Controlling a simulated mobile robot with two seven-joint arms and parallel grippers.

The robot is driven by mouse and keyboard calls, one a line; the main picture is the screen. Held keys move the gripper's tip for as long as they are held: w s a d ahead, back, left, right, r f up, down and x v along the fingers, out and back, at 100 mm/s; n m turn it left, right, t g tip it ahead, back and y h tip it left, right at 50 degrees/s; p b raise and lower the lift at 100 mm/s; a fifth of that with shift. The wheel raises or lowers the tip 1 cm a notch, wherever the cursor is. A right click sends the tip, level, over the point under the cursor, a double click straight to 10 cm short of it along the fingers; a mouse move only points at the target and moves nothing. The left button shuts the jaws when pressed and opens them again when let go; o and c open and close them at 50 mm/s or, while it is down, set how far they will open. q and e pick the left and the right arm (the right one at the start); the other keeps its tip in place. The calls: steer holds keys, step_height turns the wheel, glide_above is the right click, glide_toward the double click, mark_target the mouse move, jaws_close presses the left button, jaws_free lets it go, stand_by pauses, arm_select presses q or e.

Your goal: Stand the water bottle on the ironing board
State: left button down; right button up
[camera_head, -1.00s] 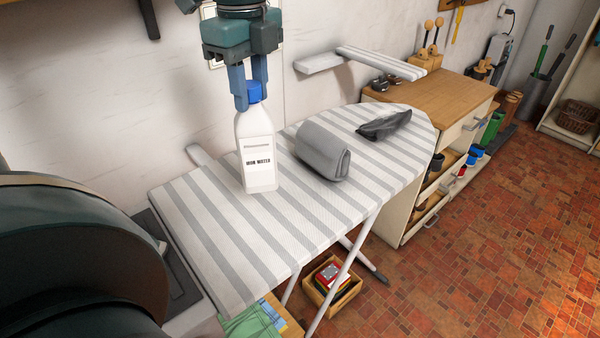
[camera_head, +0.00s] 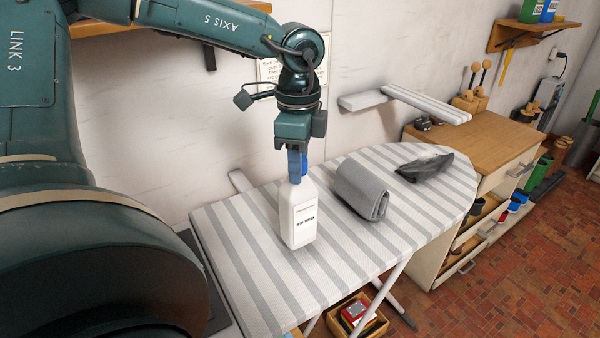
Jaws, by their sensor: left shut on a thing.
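A white water bottle (camera_head: 298,215) with a blue cap and a printed label stands upright over the left half of the ironing board (camera_head: 253,277), which has a grey-and-white striped cover. My left gripper (camera_head: 297,165) points down from above and is shut on the bottle at its blue cap. The bottle's base looks at or very near the board's surface; I cannot tell for sure whether it touches. My right gripper is not in view.
A folded grey cloth (camera_head: 361,191) lies just right of the bottle, and a dark crumpled cloth (camera_head: 425,167) lies farther right. A small sleeve board (camera_head: 425,103) is behind, by the wall. A wooden-topped cabinet (camera_head: 480,140) stands at the right. The board's left end is clear.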

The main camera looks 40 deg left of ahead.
arm_select(q)
step_height(320, 180, down, 3)
steer(key=shift+r, duration=0.2)
steer(key=shift+f+b, duration=0.3)
steer(key=c, duration=1.1)
jaws_free()
steer(key=shift+r, duration=0.15)
steer(key=shift+r+p, duration=0.4)
steer(key=shift+p, duration=0.1)
step_height(320, 180, up, 12)
steer(key=shift+f+b, duration=0.25)
steer(key=shift+b, duration=0.3)
steer(key=shift+s, duration=0.1)
